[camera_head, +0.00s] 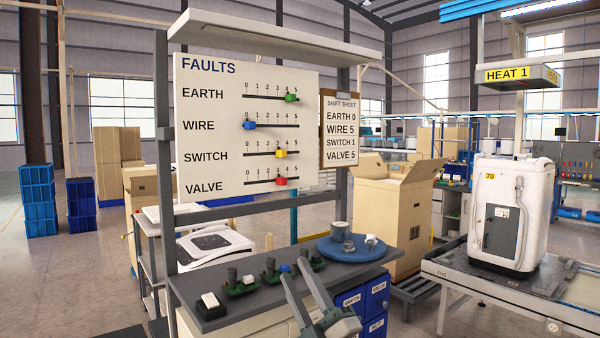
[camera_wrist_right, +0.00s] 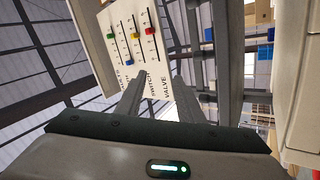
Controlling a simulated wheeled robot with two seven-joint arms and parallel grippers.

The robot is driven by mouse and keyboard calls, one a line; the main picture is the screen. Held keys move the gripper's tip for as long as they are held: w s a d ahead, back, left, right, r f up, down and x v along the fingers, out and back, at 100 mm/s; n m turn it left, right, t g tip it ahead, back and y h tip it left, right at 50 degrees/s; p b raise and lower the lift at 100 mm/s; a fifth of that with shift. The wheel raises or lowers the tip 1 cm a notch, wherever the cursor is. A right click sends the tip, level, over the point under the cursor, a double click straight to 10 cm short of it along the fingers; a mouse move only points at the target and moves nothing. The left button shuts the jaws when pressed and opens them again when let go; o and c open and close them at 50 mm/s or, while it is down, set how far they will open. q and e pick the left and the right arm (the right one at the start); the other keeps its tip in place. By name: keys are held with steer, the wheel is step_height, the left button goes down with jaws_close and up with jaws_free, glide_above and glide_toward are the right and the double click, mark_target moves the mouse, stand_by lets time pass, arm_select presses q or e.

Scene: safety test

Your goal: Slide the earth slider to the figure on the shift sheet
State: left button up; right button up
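The white FAULTS board (camera_head: 215,140) has four slider rows scaled 0 to 5. The green earth slider (camera_head: 291,97) is on the top row near the high end, around 4 to 5. The shift sheet (camera_head: 341,128) beside the board reads EARTH 0, WIRE 5, SWITCH 1, VALVE 5. My right gripper (camera_head: 294,270) is open and empty, low before the bench and well below the board. In the right wrist view, its two fingers (camera_wrist_right: 160,80) stand apart and point toward the board; the green slider (camera_wrist_right: 111,36) shows beyond them. My left gripper is not in view.
The blue wire slider (camera_head: 250,124) is near 0. The yellow switch slider (camera_head: 281,154) and red valve slider (camera_head: 281,181) are around 3 to 4. Below the board, a dark bench (camera_head: 215,318) holds small parts and a blue round stand (camera_head: 350,252). Open air lies before the board.

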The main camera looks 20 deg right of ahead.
steer(key=a+r+n+g+y, duration=0.4)
steer(key=r+n+g+y, duration=0.25)
steer(key=r+n, duration=0.55)
steer(key=a+r+n+g+y, duration=0.4)
steer(key=r+n+g+y, duration=0.25)
steer(key=r+n, duration=0.55)
steer(key=w+d+r+t+h, duration=0.2)
steer(key=d+r+h, duration=0.4)
steer(key=d, duration=0.4)
steer(key=w+d+r+t+h, duration=0.1)
steer(key=d+r+t+h, duration=0.2)
steer(key=d+r+h, duration=0.3)
steer(key=d+r, duration=0.2)
steer(key=d, duration=0.2)
steer(key=shift+w+r+t+h, duration=0.15)
steer(key=shift+w+t+h, duration=0.15)
steer(key=shift+w+h, duration=0.1)
